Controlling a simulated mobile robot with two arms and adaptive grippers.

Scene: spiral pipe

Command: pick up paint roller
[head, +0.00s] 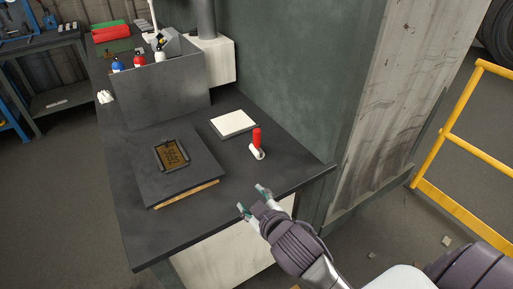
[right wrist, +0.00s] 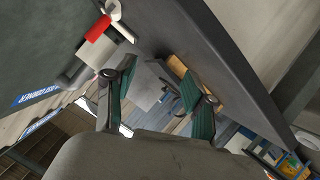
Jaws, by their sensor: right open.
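The paint roller has a red handle (head: 257,138) and a white roller end (head: 257,152). It is on the dark table near its right side, in front of a flat white slab (head: 233,123). In the right wrist view the red handle (right wrist: 98,28) shows at the upper left, outside the fingers. My right gripper (head: 253,199) is open and empty by the table's front edge, nearer than the roller and apart from it. Its spread fingers (right wrist: 154,82) also show in the right wrist view. My left gripper is not in view.
A raised dark board (head: 191,183) with a small brown-filled tray (head: 172,154) lies left of the roller. A grey box (head: 158,98) with several bottles stands behind it. A green-grey wall (head: 305,75) rises behind the table's right side. The table between gripper and roller is clear.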

